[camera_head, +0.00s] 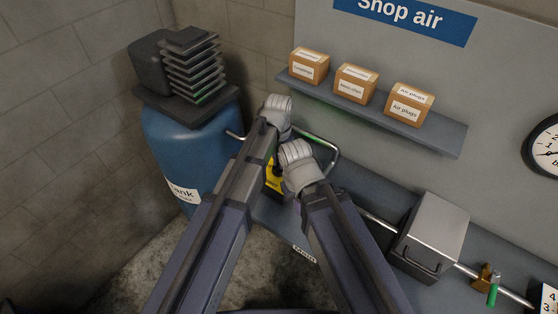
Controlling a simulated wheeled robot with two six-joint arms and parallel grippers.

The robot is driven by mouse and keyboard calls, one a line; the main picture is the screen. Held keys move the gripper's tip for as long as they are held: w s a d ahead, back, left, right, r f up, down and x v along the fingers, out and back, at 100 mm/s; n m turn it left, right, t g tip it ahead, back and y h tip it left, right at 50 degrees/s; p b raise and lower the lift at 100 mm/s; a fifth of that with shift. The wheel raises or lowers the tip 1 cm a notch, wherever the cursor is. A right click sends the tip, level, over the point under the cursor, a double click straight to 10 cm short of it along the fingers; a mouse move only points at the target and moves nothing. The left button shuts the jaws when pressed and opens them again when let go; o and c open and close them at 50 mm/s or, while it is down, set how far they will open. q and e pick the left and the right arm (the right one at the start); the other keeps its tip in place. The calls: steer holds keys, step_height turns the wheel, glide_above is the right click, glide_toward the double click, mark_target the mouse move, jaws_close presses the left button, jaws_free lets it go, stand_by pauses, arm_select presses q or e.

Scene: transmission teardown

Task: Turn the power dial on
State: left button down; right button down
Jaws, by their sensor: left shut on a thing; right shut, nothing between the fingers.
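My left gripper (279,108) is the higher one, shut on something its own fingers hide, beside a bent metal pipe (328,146). My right gripper (293,152) is just below and to the right of it, shut and empty. A yellow part (274,177) with dark marks shows between my two forearms, mostly hidden by them. I cannot make out a power dial; my grippers and arms cover this spot.
A blue tank (185,145) with a finned dark unit (192,65) stands left. A shelf (440,138) above right carries three boxes. A grey metal box (436,225), a brass valve with a green handle (493,293) and a gauge (546,147) are to the right.

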arm_select(q)
steer(key=c, duration=0.9)
jaws_free()
steer(key=shift+r, duration=0.1)
step_height(320, 180, up, 8)
steer(key=p, duration=0.8)
steer(key=shift+f, duration=0.2)
